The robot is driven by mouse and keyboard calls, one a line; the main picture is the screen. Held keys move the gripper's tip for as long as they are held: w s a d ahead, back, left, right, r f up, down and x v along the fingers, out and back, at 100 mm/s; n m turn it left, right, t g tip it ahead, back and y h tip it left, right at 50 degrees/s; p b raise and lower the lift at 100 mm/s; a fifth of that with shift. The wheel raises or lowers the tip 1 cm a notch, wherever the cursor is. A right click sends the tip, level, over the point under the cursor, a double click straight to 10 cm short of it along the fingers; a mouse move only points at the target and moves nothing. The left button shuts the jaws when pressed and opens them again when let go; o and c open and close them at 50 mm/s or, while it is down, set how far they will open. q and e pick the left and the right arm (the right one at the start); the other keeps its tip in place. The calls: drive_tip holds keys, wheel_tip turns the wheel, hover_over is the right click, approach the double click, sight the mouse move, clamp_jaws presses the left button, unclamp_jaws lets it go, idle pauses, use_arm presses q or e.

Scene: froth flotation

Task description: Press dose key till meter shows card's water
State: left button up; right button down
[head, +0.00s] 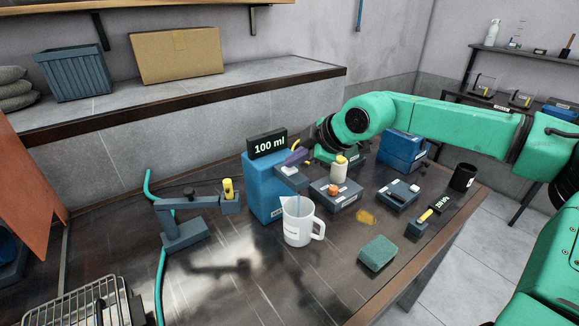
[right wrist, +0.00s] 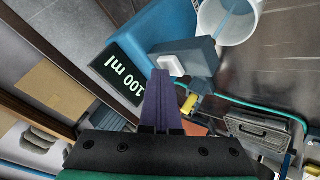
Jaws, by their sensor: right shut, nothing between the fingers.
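The blue dosing unit (head: 264,188) stands mid-table with a black meter (head: 267,144) on top reading "100 ml". The meter also shows in the right wrist view (right wrist: 120,80). The white dose key (head: 289,169) sits on the unit's grey arm and also shows in the right wrist view (right wrist: 170,65). My right gripper (head: 298,156) has purple fingers, shut and empty, with the tips right at the key; contact cannot be told. A white jug (head: 299,228) stands below, with a thin blue streak inside. A small dark card (head: 442,204) lies at right, its text hard to read. My left gripper is out of view.
A grey clamp stand (head: 184,234) is at left. A wire basket (head: 85,308) is at front left. The front middle of the table is clear.

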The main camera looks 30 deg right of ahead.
sight(295, 169)
drive_tip(key=shift+r, duration=0.85)
drive_tip(key=shift+r+p, duration=1.5)
drive_tip(key=shift+r, duration=1.05)
drive_tip(key=shift+d, duration=0.1)
